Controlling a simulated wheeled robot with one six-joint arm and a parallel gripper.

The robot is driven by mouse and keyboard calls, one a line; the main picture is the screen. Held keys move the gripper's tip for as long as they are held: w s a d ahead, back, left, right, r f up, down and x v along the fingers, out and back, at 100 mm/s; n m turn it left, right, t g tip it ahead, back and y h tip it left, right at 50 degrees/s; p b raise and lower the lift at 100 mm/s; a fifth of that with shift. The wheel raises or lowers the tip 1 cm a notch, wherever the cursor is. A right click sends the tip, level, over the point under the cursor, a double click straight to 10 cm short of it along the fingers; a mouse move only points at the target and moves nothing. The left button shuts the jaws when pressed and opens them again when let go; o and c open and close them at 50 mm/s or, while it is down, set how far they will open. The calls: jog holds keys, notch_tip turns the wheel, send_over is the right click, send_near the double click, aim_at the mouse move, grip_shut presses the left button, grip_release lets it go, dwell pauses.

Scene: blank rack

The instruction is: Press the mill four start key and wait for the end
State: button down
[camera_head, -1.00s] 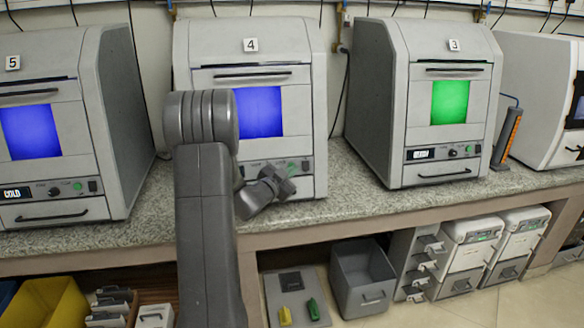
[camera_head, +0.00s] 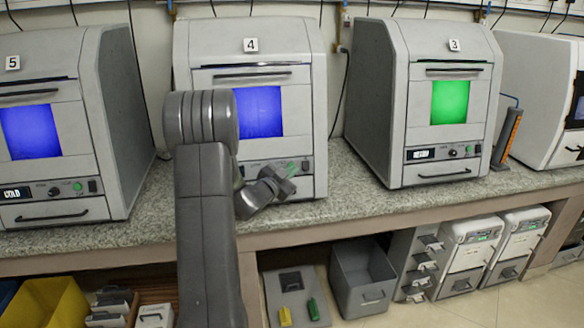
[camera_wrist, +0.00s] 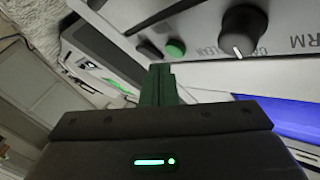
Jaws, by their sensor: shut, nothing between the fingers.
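Mill four (camera_head: 250,120) stands on the counter in the middle of the head view, with a "4" label and a blue-lit window. My gripper (camera_head: 288,170) is at its lower control panel and hides part of it. In the wrist view my gripper's dark green fingers (camera_wrist: 160,80) are shut together and empty. Their tips point at the round green start key (camera_wrist: 176,48) and show just short of it in the picture; I cannot tell whether they touch. A dark switch (camera_wrist: 148,50) and a black knob (camera_wrist: 242,31) flank the key. Mill four's display is hidden.
Mill five (camera_head: 40,110), with a blue window, stands left. Mill three (camera_head: 425,100), with a green window, stands right. The granite counter (camera_head: 350,205) is bare in front of the mills. Below are a grey bin (camera_head: 362,285) and a yellow bin (camera_head: 50,300).

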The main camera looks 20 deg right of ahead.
jog(key=shift+w+d+f, duration=0.1)
jog(key=shift+w, duration=0.35)
jog(key=shift+w+d, duration=0.1)
jog(key=shift+w, duration=0.3)
dwell(0.7)
jog(key=shift+s, duration=0.1)
jog(key=shift+s+a+b, duration=0.2)
jog(key=shift+s+b, duration=0.2)
jog(key=shift+s, duration=0.45)
jog(key=s, duration=0.1)
jog(key=s+r, duration=0.1)
jog(key=s, duration=0.1)
jog(key=s+a+b, duration=0.1)
jog(key=shift+s+r, duration=0.15)
jog(key=shift+s, duration=0.1)
jog(key=shift+w, duration=0.1)
dwell(0.6)
